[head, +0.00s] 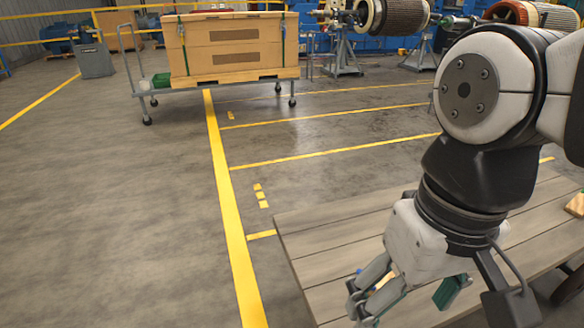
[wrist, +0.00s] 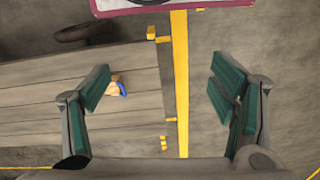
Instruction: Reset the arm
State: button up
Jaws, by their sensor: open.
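My arm reaches down from the right in the head view, over the grey plank table (head: 340,245). My gripper (head: 405,302) is open, with its green-padded fingers spread wide apart. In the wrist view my gripper (wrist: 165,90) has nothing between its fingers. A small tan object with a blue part (wrist: 117,88) lies on the planks beside the left finger, apart from the grip. In the head view it is mostly hidden behind my fingers.
A wheeled cart (head: 180,86) carries a large wooden crate (head: 235,45) at the back left. Rotors (head: 397,15) rest on stands at the back right. A wooden piece (head: 575,205) lies at the table's right. Floor with yellow lines (head: 228,210) is clear to the left.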

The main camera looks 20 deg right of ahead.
jog(key=s+n, duration=0.1)
jog(key=s, duration=0.1)
jog(key=shift+s, duration=0.3)
dwell(0.6)
notch_tip(320, 180, up, 29)
jog(key=t+p, duration=0.4)
jog(key=p, duration=2.3)
jog(key=shift+d, duration=0.3)
